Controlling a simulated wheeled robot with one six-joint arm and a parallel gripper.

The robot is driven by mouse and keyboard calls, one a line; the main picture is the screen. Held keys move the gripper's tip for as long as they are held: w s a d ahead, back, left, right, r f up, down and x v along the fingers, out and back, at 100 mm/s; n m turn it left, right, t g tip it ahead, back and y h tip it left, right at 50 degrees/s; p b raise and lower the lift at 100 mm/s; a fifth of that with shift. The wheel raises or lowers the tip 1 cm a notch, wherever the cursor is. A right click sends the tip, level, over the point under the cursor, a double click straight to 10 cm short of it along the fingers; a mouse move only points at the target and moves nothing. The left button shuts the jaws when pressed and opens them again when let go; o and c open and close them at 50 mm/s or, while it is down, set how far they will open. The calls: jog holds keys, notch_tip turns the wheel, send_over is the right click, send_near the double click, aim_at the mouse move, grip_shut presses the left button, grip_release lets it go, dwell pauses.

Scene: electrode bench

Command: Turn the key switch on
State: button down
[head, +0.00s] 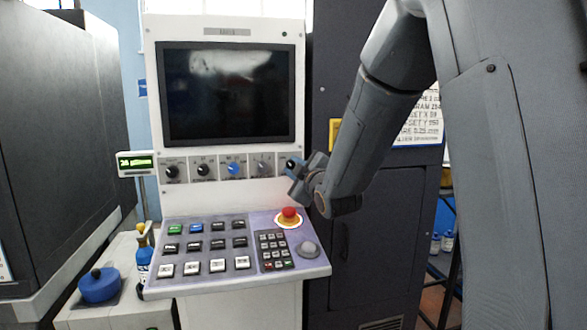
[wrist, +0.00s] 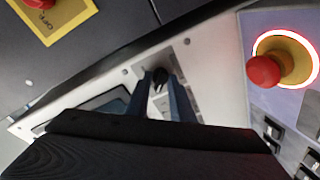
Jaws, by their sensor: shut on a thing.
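A white console carries a row of round controls on a strip below its screen. Two black knobs (head: 204,170), a blue knob (head: 234,169) and a small grey control (head: 263,163) show there. My gripper (head: 293,172) is at the right end of this row, its fingers shut on a dark round knob (head: 290,163). In the wrist view the dark knob (wrist: 160,75) sits between the two blue-grey fingertips. I cannot make out a key shape or the knob's turn marks, so I cannot tell whether it is the key switch.
Below the strip, a sloping keypad desk (head: 155,291) holds several buttons and a red emergency stop (head: 289,213), close under my gripper. The dark screen (head: 228,93) is above. A dark cabinet (head: 385,240) stands to the right, with a yellow plate (wrist: 55,20) beside the console.

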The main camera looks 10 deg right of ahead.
jog(key=shift+m, duration=0.3)
jog(key=m+b, duration=0.2)
jog(key=b, duration=0.1)
jog(key=shift+f+m, duration=0.2)
jog(key=shift+m, duration=0.2)
jog(key=m+t+b, duration=0.1)
jog(key=m+b, duration=0.2)
jog(key=m, duration=0.2)
jog(key=shift+m+h, duration=0.3)
jog(key=shift+m, duration=0.1)
jog(key=m+h+b, duration=0.1)
jog(key=m+b, duration=0.2)
jog(key=m, duration=0.2)
jog(key=shift+m, duration=0.4)
jog(key=shift+m+t+h+b, duration=0.3)
jog(key=shift+m+b, duration=0.8)
jog(key=shift+m, duration=0.9)
jog(key=c, duration=1.5)
grip_release()
jog(key=shift+c, duration=0.2)
